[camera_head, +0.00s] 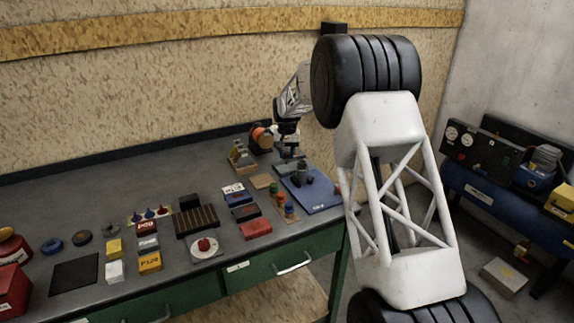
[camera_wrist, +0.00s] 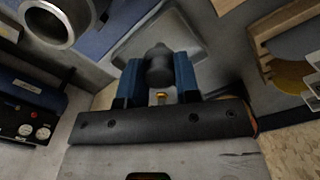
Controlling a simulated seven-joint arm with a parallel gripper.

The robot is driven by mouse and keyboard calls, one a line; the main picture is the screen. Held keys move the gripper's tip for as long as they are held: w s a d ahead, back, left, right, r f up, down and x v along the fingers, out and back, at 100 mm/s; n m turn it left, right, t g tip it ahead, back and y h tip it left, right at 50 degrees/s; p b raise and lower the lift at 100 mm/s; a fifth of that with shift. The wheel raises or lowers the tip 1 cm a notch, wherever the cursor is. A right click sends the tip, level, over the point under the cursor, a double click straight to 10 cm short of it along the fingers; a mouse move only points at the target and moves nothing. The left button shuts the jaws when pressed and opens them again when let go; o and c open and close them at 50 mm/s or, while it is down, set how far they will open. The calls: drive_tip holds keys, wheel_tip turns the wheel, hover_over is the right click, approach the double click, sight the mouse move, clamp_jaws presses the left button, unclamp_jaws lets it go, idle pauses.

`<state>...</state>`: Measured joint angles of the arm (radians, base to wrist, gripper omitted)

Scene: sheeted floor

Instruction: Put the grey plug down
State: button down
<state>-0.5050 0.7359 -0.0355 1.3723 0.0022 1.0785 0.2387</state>
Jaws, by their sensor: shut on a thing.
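My gripper (camera_wrist: 158,82) has two blue fingers, shut on the grey plug (camera_wrist: 159,64), a dark rounded piece held between their tips in the wrist view. Beneath and beyond it is a shallow grey tray (camera_wrist: 124,51). In the head view my gripper (camera_head: 287,142) points down over the tray (camera_head: 285,168) at the back right of the bench. The plug is too small to make out there. I cannot tell from these views whether the plug touches the tray.
A blue mat (camera_head: 322,203) with dark pieces lies in front of the tray. A metal ring-ended piece (camera_wrist: 62,22) shows at upper left in the wrist view. A wooden holder (camera_head: 240,158) and orange roll (camera_head: 262,138) stand close by on the left. Several blocks crowd the bench front.

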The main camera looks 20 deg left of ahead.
sight(287, 163)
drive_tip(key=shift+f, duration=0.55)
drive_tip(key=shift+f, duration=1.85)
drive_tip(key=shift+f, duration=0.1)
drive_tip(key=c, duration=0.8)
unclamp_jaws()
wheel_tip(287, 163, up, 12)
drive_tip(key=shift+r, duration=0.1)
